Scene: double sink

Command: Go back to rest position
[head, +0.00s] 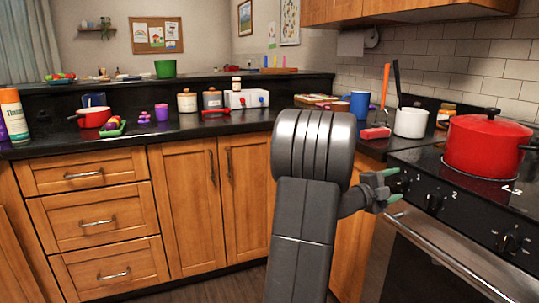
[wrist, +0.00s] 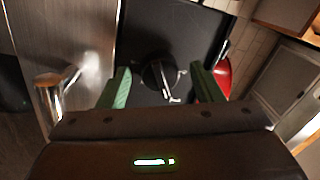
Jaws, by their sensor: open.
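My gripper (head: 386,189) is at the left end of the stove's front control panel (head: 460,209), to the right of my grey arm in the head view. In the wrist view its two green fingers (wrist: 161,84) are spread apart, with nothing held. A black stove knob (wrist: 158,74) shows in the gap between them. I cannot tell whether the fingers touch it. In the head view the leftmost part of the panel is partly hidden by the gripper.
A red pot (head: 485,147) sits on the stove, and the oven handle (head: 450,242) runs below the knobs. A white mug (head: 410,123) with utensils and a blue cup (head: 359,103) stand on the counter. A red pan (head: 93,117) is at left. Open floor lies before the wooden cabinets.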

